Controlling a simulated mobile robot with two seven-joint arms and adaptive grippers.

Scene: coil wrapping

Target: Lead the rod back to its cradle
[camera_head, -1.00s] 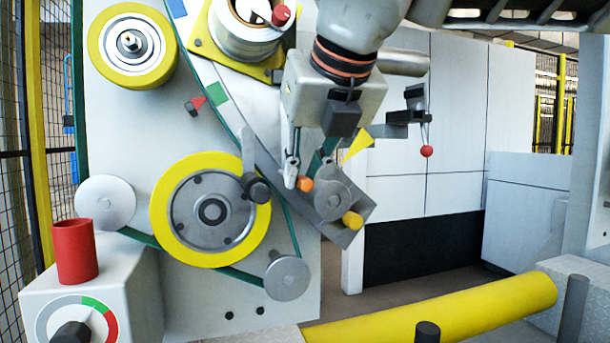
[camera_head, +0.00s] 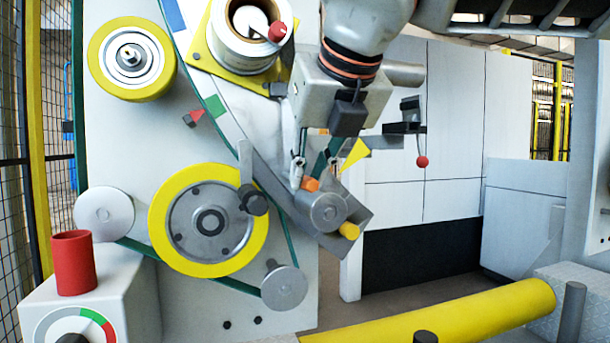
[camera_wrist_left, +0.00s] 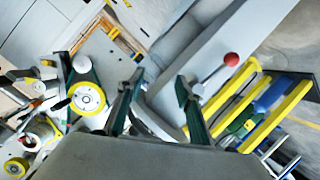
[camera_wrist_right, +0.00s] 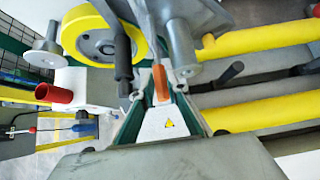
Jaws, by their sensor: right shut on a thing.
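My right gripper (camera_head: 312,170) points down beside the grey roller (camera_head: 325,211) on the slanted grey arm plate. It is shut on the rod, whose orange end (camera_head: 311,184) sticks out at the fingertips. The orange part (camera_wrist_right: 160,80) also shows between the fingertips in the right wrist view; the rest of the rod is largely hidden. I cannot tell for certain which part is the cradle. My left gripper (camera_wrist_left: 160,78) shows only in the left wrist view, with its fingers apart and nothing between them.
A yellow-rimmed wheel (camera_head: 210,218) with a dark knob (camera_head: 253,200) stands left of the right gripper. A red-ball lever (camera_head: 422,160) is to the right. A long yellow roller (camera_head: 440,315) lies below, and a red cup (camera_head: 74,262) stands at lower left.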

